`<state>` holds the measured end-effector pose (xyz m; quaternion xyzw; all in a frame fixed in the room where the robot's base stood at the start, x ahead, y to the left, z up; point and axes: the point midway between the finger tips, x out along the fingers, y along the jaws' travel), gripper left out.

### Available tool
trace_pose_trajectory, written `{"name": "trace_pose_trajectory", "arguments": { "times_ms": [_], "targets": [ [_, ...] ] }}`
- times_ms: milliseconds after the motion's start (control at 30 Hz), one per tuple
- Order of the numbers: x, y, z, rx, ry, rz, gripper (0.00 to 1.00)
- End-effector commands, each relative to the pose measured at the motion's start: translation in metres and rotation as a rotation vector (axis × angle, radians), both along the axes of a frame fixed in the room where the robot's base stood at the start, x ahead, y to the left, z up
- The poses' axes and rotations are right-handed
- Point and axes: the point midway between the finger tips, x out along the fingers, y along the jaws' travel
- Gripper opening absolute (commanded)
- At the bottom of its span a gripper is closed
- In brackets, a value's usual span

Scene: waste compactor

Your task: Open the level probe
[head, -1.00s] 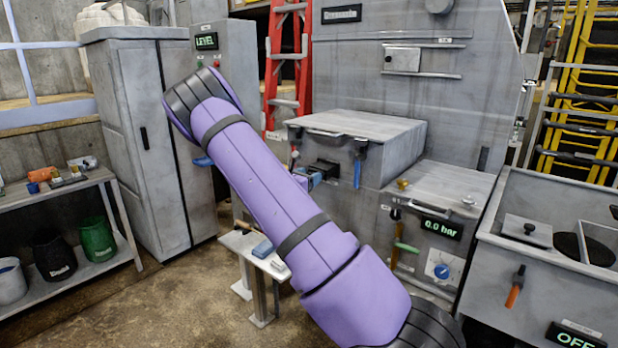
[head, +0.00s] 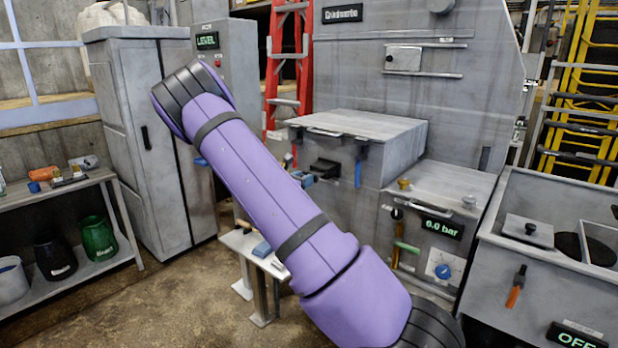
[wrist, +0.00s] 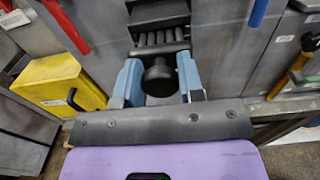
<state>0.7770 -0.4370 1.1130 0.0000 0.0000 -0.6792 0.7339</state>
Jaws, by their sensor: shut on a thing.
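The level probe appears to be the black fitting (head: 325,168) on the front of the grey machine, below its flat lid; the name is not readable on it. In the wrist view it shows as a black block with ribs (wrist: 158,38) and a round black knob (wrist: 159,78) in front. My gripper (wrist: 160,64) has its blue fingers on both sides of this knob and is shut on it. In the head view my gripper (head: 304,179) is small and partly hidden by my purple arm. Exact finger contact is hard to see.
A blue handle (head: 358,173) hangs right of the fitting. A small bench (head: 250,243) stands below.

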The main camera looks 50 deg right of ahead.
Motion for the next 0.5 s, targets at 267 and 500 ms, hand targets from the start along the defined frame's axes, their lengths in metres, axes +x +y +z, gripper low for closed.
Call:
{"name": "trace_pose_trajectory", "arguments": {
  "times_ms": [267, 500],
  "targets": [
    [-0.005, 0.075, 0.000, 0.002, 0.000, 0.006, 0.00],
    [-0.009, 0.120, -0.001, 0.002, 0.000, 0.004, 0.00]
  ]
}}
